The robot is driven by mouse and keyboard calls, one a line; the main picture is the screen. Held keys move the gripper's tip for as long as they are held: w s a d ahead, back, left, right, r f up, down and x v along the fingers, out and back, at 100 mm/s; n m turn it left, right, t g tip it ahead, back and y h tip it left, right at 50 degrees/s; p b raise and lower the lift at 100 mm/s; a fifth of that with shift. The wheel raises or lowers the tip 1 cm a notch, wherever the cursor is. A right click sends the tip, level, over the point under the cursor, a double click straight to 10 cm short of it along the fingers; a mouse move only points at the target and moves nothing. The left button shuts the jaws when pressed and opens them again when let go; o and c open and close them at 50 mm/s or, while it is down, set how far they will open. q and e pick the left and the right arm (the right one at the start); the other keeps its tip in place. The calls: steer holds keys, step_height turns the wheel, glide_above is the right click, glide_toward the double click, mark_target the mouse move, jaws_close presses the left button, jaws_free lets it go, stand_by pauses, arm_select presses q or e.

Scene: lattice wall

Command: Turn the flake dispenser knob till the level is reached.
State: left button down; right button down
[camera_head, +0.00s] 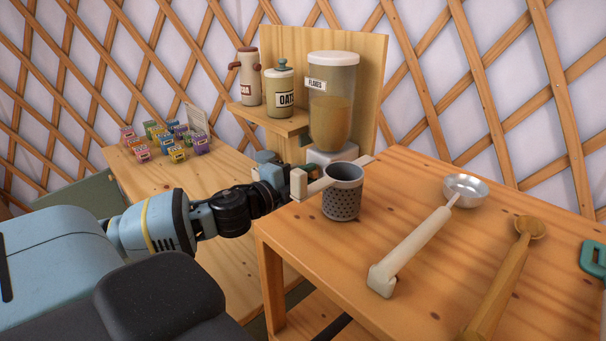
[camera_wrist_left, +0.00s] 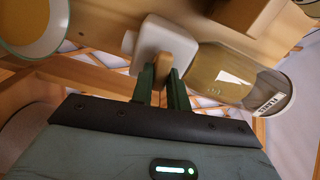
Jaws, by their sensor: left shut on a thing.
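The flake dispenser (camera_head: 332,100) is a clear container labelled FLAKES, partly filled with tan flakes, on a white base (camera_head: 322,156). In the left wrist view, the container (camera_wrist_left: 222,75) and white base (camera_wrist_left: 160,42) appear close up. My left gripper (camera_head: 306,172) is at the base. In the wrist view its green fingers (camera_wrist_left: 163,88) are shut on a wooden knob (camera_wrist_left: 164,72) at the base. The knob is not clear in the head view. A grey dotted cup (camera_head: 343,196) stands on the table in front of the dispenser; its fill level is not visible there. My right gripper is out of view.
An oats jar (camera_head: 279,94) and a brown-lidded canister (camera_head: 248,80) stand on a small shelf. A metal ladle (camera_head: 412,245) and wooden spoon (camera_head: 510,270) lie on the right table.

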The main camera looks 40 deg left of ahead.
arm_select(q)
steer(key=shift+m, duration=0.6)
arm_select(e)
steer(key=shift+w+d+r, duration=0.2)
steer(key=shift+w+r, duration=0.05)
arm_select(q)
steer(key=c, duration=1.4)
jaws_free()
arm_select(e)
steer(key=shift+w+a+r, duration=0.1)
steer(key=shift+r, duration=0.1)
arm_select(q)
steer(key=shift+o, duration=0.2)
steer(key=shift+s, duration=0.15)
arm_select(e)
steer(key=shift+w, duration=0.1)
arm_select(q)
steer(key=s+p, duration=0.1)
steer(key=s, duration=0.6)
steer(key=shift+s+a, duration=0.25)
steer(key=shift+a, duration=0.1)
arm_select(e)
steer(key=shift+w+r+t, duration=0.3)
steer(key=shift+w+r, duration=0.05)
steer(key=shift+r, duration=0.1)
